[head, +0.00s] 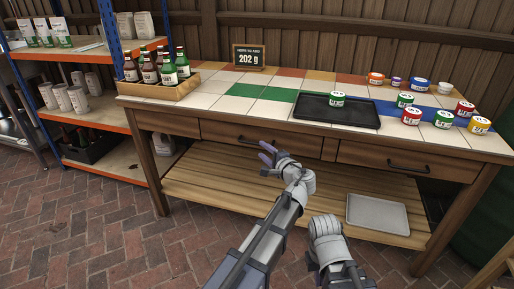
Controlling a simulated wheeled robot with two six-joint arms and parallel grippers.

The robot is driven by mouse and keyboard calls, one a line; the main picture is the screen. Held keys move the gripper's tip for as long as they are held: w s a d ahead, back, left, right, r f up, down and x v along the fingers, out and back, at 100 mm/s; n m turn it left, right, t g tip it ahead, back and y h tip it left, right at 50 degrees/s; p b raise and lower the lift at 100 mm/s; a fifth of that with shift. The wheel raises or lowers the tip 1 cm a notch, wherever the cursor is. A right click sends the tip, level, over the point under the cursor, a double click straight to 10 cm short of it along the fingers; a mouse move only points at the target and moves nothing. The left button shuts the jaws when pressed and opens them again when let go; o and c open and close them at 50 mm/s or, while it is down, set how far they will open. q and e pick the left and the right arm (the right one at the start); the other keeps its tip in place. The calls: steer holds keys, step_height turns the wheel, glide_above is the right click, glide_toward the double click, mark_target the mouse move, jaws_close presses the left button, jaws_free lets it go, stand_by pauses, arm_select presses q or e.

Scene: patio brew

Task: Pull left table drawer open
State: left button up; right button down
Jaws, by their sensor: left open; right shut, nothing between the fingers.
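The left table drawer (222,132) is a wooden front under the tiled tabletop and looks shut, flush with the frame. Its dark bar handle (249,139) is partly hidden behind my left gripper. My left gripper (267,152) is open, with purple-tipped fingers just in front of the handle's lower edge. I cannot tell whether the fingers touch the handle. My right gripper (314,264) is low in front of the table, shut and empty, its fingers hard to make out. The right drawer (370,156) is shut.
The tabletop holds a bottle crate (160,91), a black tray (315,112) with one jar, a sign (249,57) and several jars at the right. A lower shelf (220,186) holds a grey tray (377,215). A shelving rack stands left; the brick floor in front is clear.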

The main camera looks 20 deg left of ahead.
mark_target(255, 144)
arm_select(q)
steer(key=shift+b+x, duration=0.55)
steer(key=shift+x, duration=3.35)
steer(key=shift+c, duration=0.2)
jaws_close()
